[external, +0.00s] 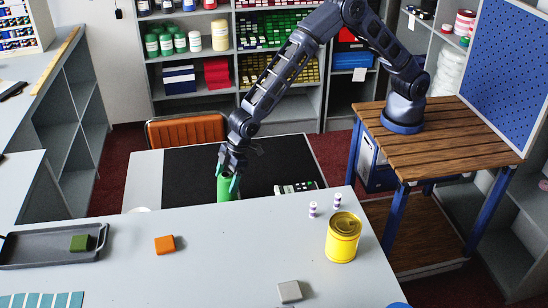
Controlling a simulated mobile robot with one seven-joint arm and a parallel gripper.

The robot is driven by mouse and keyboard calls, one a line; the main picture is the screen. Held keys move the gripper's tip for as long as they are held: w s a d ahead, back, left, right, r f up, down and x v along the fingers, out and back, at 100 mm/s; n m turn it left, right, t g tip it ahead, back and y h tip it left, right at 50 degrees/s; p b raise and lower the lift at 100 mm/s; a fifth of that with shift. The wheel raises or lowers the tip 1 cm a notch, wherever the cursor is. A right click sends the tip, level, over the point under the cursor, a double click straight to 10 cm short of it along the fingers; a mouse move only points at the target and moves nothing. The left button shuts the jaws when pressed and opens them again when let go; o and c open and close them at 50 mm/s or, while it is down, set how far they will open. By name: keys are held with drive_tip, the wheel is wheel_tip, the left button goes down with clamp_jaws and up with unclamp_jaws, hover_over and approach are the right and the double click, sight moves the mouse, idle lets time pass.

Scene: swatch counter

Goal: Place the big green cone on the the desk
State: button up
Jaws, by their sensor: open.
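The big green cone (225,190) shows at the far edge of the grey counter, below my gripper. Its lower end is hidden by the counter edge, and its top is partly covered by the gripper. My gripper (228,182) points down with its fingers open around or just beside the cone's upper part; I cannot tell if they touch it. The desk (145,180), pale with a large black mat (270,160), lies behind the counter. The cone appears in front of the mat; its contact with the desk is hidden.
The grey counter (210,265) holds a tray (40,258) with a green block (79,243), an orange block (165,244), a grey block (289,291), a yellow can (342,238) and two small spools (313,209). An orange chair (186,131) stands behind the desk.

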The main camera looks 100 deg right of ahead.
drive_tip(key=s+d+r, duration=0.4)
drive_tip(key=s+r, duration=0.1)
drive_tip(key=r, duration=0.3)
drive_tip(key=s+d+r+m, duration=0.1)
drive_tip(key=s+d+r, duration=0.3)
drive_tip(key=r, duration=0.4)
drive_tip(key=s+d+r, duration=0.4)
drive_tip(key=s+r, duration=0.1)
drive_tip(key=r, duration=0.3)
drive_tip(key=s+d+r+m+h, duration=0.1)
drive_tip(key=s+d+r, duration=0.35)
drive_tip(key=s, duration=0.25)
drive_tip(key=s+d+r, duration=0.4)
drive_tip(key=s+d, duration=0.1)
drive_tip(key=s, duration=0.2)
drive_tip(key=s+d+m, duration=0.1)
drive_tip(key=s+d, duration=0.2)
drive_tip(key=s, duration=0.6)
drive_tip(key=s+d+f, duration=0.1)
drive_tip(key=s+d, duration=0.2)
drive_tip(key=s, duration=0.7)
drive_tip(key=s+d+m, duration=0.1)
drive_tip(key=s+d, duration=0.2)
drive_tip(key=s, duration=0.7)
drive_tip(key=shift+d+f+m+t+h, duration=0.25)
drive_tip(key=shift+m+t+h, duration=0.05)
